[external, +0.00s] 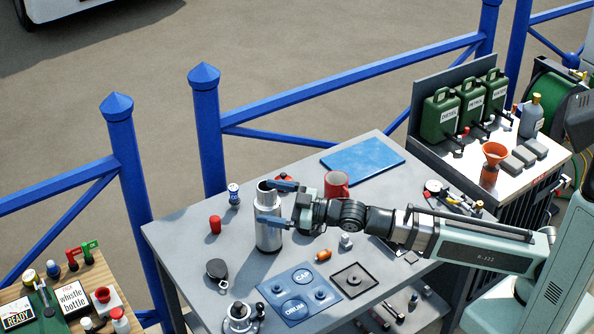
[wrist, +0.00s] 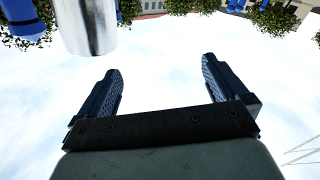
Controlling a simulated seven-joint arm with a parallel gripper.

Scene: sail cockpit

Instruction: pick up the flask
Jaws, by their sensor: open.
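The flask (external: 268,235) is a tall silver cylinder standing upright on the grey table, left of my gripper. My gripper (external: 279,203) is open, with its blue-padded fingers spread near the flask's upper part; one finger overlaps the flask in the external view. In the wrist view, the open fingers (wrist: 162,85) have nothing between them. A shiny silver cylinder (wrist: 88,25), seemingly the flask, shows beyond them at the upper left, outside the gap. Whether a finger touches it I cannot tell.
A blue panel (external: 294,294) lies in front. A flat blue mat (external: 362,158) lies behind. Blue railings (external: 210,130) stand beyond the table.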

